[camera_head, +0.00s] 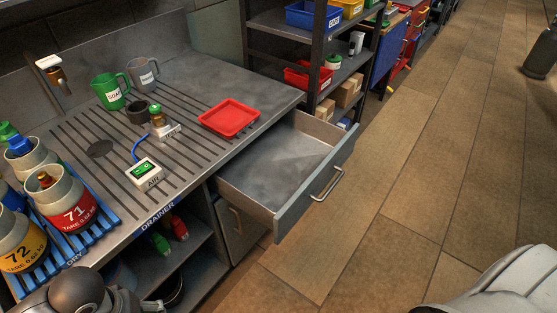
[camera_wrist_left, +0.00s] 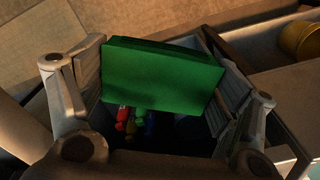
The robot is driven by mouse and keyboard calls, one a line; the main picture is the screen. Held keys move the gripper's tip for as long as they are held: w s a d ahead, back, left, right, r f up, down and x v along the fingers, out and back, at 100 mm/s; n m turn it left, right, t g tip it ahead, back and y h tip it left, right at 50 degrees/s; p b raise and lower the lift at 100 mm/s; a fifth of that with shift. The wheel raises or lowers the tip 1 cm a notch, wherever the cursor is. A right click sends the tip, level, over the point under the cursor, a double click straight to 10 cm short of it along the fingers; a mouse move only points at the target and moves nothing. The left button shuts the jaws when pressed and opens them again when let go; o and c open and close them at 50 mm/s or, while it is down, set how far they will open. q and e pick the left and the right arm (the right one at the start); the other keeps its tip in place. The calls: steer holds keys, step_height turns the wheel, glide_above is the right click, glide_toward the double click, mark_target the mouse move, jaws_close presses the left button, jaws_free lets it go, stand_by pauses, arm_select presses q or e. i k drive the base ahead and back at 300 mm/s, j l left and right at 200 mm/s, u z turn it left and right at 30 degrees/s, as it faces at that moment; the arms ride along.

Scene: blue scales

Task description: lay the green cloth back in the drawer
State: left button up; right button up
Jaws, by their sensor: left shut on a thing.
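The green cloth (camera_wrist_left: 162,75) shows in the left wrist view as a flat, folded, box-like piece. My left gripper (camera_wrist_left: 160,85) is shut on it, with one finger pad at each side. The cloth is not visible in the head view. The drawer (camera_head: 275,172) stands pulled out under the right end of the steel counter in the head view, and its inside looks empty. Part of my left arm shows at the bottom left of the head view, but its fingers are out of sight there. My right gripper is in neither view.
The counter holds a red tray (camera_head: 229,117), a green mug (camera_head: 110,91), a grey mug (camera_head: 143,73), a small scale (camera_head: 148,173) and labelled pots on a blue rack (camera_head: 112,222). A dark shelf unit stands behind the drawer. Floor right of the drawer is clear.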

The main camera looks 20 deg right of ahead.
mark_target(290, 173)
steer(key=l, duration=1.2)
steer(key=i+l, duration=0.1)
steer(key=l, duration=1.1)
steer(key=i+l, duration=0.1)
steer(key=l, duration=0.7)
steer(key=i, duration=0.45)
